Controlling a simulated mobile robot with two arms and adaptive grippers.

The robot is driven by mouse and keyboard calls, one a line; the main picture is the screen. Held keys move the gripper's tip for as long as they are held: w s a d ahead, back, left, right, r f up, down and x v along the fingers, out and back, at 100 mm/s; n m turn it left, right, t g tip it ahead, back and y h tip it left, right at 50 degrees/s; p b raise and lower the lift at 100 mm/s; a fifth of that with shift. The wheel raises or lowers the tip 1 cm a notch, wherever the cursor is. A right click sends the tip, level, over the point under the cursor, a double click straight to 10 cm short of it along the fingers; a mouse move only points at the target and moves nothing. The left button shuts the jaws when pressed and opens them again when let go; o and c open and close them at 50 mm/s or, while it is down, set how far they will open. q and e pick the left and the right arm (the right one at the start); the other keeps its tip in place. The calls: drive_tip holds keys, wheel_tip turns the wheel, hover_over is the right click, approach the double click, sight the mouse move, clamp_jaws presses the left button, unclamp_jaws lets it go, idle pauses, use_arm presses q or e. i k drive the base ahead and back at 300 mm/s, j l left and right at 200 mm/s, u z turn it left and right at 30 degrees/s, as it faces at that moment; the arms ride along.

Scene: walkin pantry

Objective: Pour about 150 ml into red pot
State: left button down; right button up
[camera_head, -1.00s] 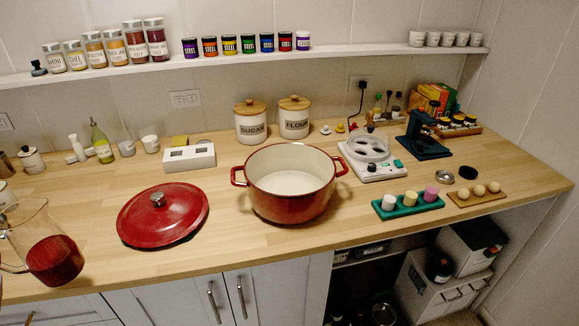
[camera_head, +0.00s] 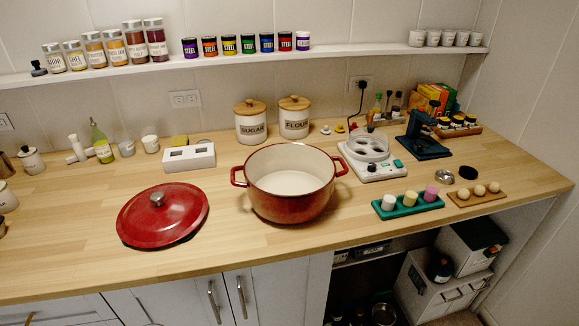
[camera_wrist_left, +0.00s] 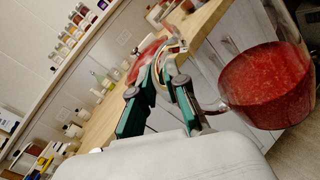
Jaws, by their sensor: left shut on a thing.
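The red pot (camera_head: 290,206) stands uncovered and upright on the wooden counter, its pale inside showing. Its red lid (camera_head: 163,214) lies on the counter to its left. A clear glass jug (camera_wrist_left: 268,84) holding red liquid shows in the left wrist view, off the counter's front side, with cabinet doors and floor behind it. My left gripper (camera_wrist_left: 168,72) is shut on the jug by its handle; the exact contact is partly hidden. Neither jug nor left gripper shows in the head view. My right gripper is in no view.
Behind the pot stand the sugar (camera_head: 251,122) and flour (camera_head: 294,117) canisters. A white device (camera_head: 374,158) and a green tray (camera_head: 408,207) are close on its right. A white box (camera_head: 188,157) sits behind the lid. The counter's front left is clear.

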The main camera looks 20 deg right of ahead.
sight(285, 183)
drive_tip(key=k+j+z, duration=0.2)
drive_tip(key=z, duration=0.15)
drive_tip(key=k+j+z, duration=0.35)
drive_tip(key=i+l, duration=0.05)
